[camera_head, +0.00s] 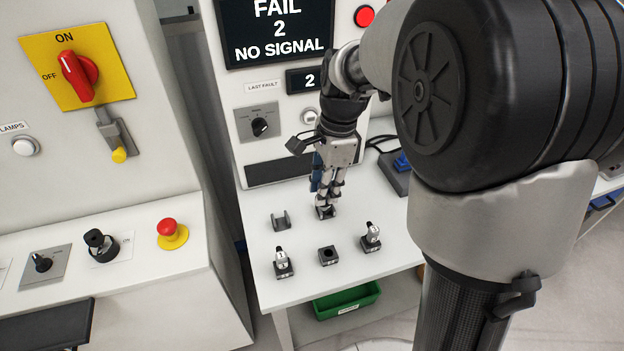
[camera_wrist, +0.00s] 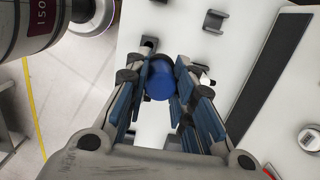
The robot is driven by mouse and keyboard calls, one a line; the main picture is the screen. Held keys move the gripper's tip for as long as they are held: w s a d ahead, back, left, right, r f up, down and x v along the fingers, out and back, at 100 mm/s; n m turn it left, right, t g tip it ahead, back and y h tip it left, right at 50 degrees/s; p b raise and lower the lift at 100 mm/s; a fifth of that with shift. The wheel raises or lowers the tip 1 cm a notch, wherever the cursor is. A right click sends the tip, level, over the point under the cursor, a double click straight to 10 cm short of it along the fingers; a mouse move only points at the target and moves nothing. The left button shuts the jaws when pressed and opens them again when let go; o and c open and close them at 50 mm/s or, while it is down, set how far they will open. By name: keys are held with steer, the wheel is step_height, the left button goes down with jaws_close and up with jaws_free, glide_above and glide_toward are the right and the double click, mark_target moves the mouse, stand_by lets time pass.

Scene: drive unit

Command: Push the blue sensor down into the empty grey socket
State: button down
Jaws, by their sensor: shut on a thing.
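My gripper (camera_head: 326,203) points down over the white bench and is shut on the blue sensor. In the wrist view the blue sensor (camera_wrist: 160,82) shows as a round blue top between my gripper's fingertips (camera_wrist: 160,75). Its lower end is hidden there, and in the head view the fingers mostly hide it. The empty grey socket (camera_head: 328,256) has an open dark hole and stands on the bench in front of my gripper, apart from it. A dark part shows at the fingertips in the head view; I cannot tell whether it is a holder.
Silver sensors stand in sockets to the left (camera_head: 283,264) and right (camera_head: 371,238) of the empty one. A U-shaped grey bracket (camera_head: 281,220) lies left of my gripper. The white cabinet rises behind, its screen (camera_head: 277,30) reading "FAIL 2 NO SIGNAL". A green bin (camera_head: 346,300) sits below the bench.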

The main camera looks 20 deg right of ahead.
steer(key=shift+s+d, duration=0.65)
steer(key=shift+s, duration=0.3)
step_height(320, 180, down, 13)
steer(key=b, duration=0.7)
steer(key=shift+b, duration=0.4)
steer(key=shift+f, duration=0.2)
stand_by(0.4)
step_height(320, 180, down, 3)
steer(key=shift+r+b, duration=0.2)
steer(key=shift+b, duration=0.65)
steer(key=shift+p, duration=0.55)
stand_by(0.5)
